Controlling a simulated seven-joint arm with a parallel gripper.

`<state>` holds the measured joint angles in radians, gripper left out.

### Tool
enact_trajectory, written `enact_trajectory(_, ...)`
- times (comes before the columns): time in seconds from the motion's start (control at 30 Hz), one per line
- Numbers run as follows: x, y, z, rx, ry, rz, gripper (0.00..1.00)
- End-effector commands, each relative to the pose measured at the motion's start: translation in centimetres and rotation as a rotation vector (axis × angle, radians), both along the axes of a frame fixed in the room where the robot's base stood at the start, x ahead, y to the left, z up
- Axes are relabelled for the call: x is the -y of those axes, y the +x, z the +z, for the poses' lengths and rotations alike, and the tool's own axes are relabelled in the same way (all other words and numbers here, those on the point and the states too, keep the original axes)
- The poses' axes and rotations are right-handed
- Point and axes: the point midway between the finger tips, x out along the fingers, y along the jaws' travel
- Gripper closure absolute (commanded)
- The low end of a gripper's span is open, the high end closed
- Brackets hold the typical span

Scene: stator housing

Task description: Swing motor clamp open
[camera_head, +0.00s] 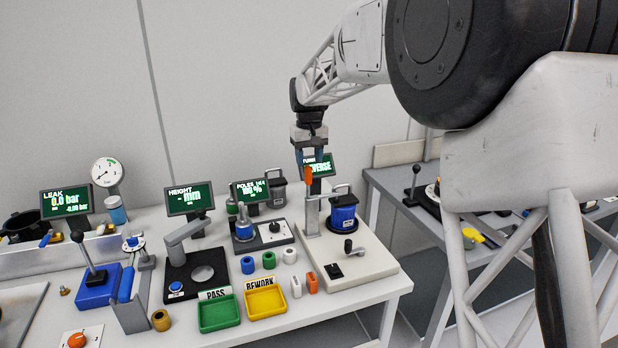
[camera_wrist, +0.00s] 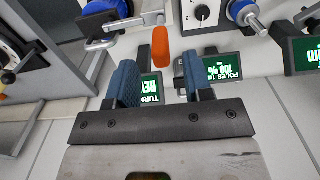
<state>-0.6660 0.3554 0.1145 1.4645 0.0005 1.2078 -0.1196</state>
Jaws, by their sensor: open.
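The motor clamp stands on a cream test base (camera_head: 372,262), with a grey post (camera_head: 312,218) and a metal arm reaching right over a blue motor (camera_head: 342,214). Its upright orange handle (camera_head: 308,177) rises above the post. In the wrist view the handle (camera_wrist: 160,46) lies just beyond the fingertips, in line with the gap between them. The metal clamp arm (camera_wrist: 124,26) and blue motor (camera_wrist: 104,8) show at upper left there. My gripper (camera_head: 312,158) is open above the handle, fingers pointing down; the wrist view shows its blue fingers apart (camera_wrist: 158,72). Contact with the handle cannot be told.
The TURN display (camera_head: 322,166) stands close behind the handle and gripper. The POLES display (camera_head: 250,191) and its station are to the left. Green PASS (camera_head: 219,313) and yellow REWORK (camera_head: 266,300) trays sit in front. A second table stands right, across a gap.

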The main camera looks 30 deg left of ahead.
Motion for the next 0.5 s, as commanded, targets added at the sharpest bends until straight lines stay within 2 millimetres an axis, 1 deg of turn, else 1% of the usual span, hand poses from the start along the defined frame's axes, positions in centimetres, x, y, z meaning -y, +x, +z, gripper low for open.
enact_trajectory(0.3,0.0,0.0,-3.8,-0.001,-0.001,0.0,0.53)
enact_trajectory(0.5,0.0,0.0,-5.7,0.0,0.0,0.0,0.53)
